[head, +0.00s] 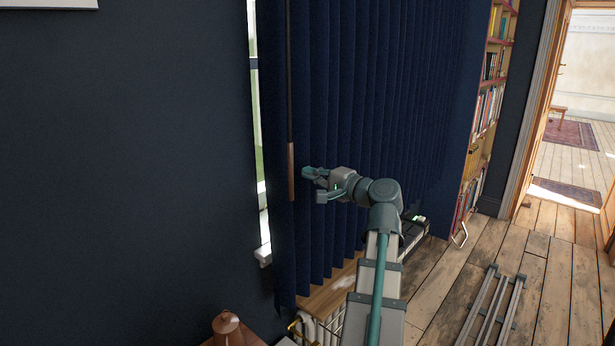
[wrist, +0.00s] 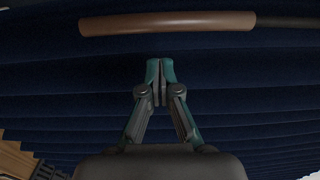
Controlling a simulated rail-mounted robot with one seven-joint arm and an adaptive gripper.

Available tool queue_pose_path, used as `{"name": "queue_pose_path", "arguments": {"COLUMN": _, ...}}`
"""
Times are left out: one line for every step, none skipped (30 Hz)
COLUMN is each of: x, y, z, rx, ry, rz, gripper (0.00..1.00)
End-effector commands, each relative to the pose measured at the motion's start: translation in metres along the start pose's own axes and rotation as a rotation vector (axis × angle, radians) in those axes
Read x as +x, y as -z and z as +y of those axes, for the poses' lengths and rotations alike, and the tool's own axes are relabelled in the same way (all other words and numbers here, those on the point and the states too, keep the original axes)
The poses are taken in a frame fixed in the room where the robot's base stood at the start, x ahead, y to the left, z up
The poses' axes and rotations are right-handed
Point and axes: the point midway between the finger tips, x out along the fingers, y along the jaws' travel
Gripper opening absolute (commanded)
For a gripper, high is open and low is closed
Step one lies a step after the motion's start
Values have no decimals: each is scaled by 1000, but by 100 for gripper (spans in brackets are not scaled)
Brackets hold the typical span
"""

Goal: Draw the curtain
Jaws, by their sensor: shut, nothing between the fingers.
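A dark blue pleated curtain (head: 345,90) hangs across most of the window. A thin dark rod with a brown wooden handle (head: 291,172) hangs in front of its left part. In the wrist view the handle (wrist: 168,23) lies across the top, beyond my fingertips, with the curtain (wrist: 250,95) behind. My gripper (head: 306,183) is just right of the handle in the head view, apart from it in the wrist view. My gripper's fingers (wrist: 160,72) are shut with nothing between them.
A narrow strip of bright window (head: 260,150) shows left of the curtain. Bookshelves (head: 485,110) and an open doorway (head: 570,120) stand at the right. A wooden sill (head: 332,294) is below the curtain. A brown object (head: 227,328) stands at the bottom left.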

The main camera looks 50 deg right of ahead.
Motion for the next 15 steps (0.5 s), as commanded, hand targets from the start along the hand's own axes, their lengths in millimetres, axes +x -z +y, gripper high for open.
{"name": "queue_pose_path", "arguments": {"x": 0, "y": 10, "z": 0, "rx": 1, "ry": 1, "rz": 1, "gripper": 0}}
{"name": "queue_pose_path", "arguments": {"x": -5, "y": 10, "z": 1, "rx": 0, "ry": 2, "rz": 1, "gripper": 0}}
{"name": "queue_pose_path", "arguments": {"x": -17, "y": 7, "z": 2, "rx": -1, "ry": 2, "rz": 3, "gripper": 0}}
{"name": "queue_pose_path", "arguments": {"x": -24, "y": 7, "z": 2, "rx": -2, "ry": 2, "rz": 4, "gripper": 0}}
{"name": "queue_pose_path", "arguments": {"x": -31, "y": 7, "z": 2, "rx": -2, "ry": 2, "rz": 5, "gripper": 0}}
{"name": "queue_pose_path", "arguments": {"x": -39, "y": 7, "z": 2, "rx": -2, "ry": 1, "rz": 4, "gripper": 0}}
{"name": "queue_pose_path", "arguments": {"x": -45, "y": 8, "z": 2, "rx": -2, "ry": 2, "rz": 5, "gripper": 0}}
{"name": "queue_pose_path", "arguments": {"x": -51, "y": 7, "z": 2, "rx": -2, "ry": 2, "rz": 4, "gripper": 0}}
{"name": "queue_pose_path", "arguments": {"x": -58, "y": 7, "z": 1, "rx": -2, "ry": 2, "rz": 4, "gripper": 0}}
{"name": "queue_pose_path", "arguments": {"x": -64, "y": 8, "z": 1, "rx": -2, "ry": 2, "rz": 5, "gripper": 0}}
{"name": "queue_pose_path", "arguments": {"x": -68, "y": 8, "z": 1, "rx": -2, "ry": 2, "rz": 4, "gripper": 0}}
{"name": "queue_pose_path", "arguments": {"x": -74, "y": 8, "z": 1, "rx": -2, "ry": 1, "rz": 5, "gripper": 0}}
{"name": "queue_pose_path", "arguments": {"x": -79, "y": 8, "z": 1, "rx": -2, "ry": 2, "rz": 5, "gripper": 0}}
{"name": "queue_pose_path", "arguments": {"x": -82, "y": 8, "z": 0, "rx": -1, "ry": 2, "rz": 4, "gripper": 0}}
{"name": "queue_pose_path", "arguments": {"x": -86, "y": 8, "z": 0, "rx": 0, "ry": 2, "rz": 3, "gripper": 0}}
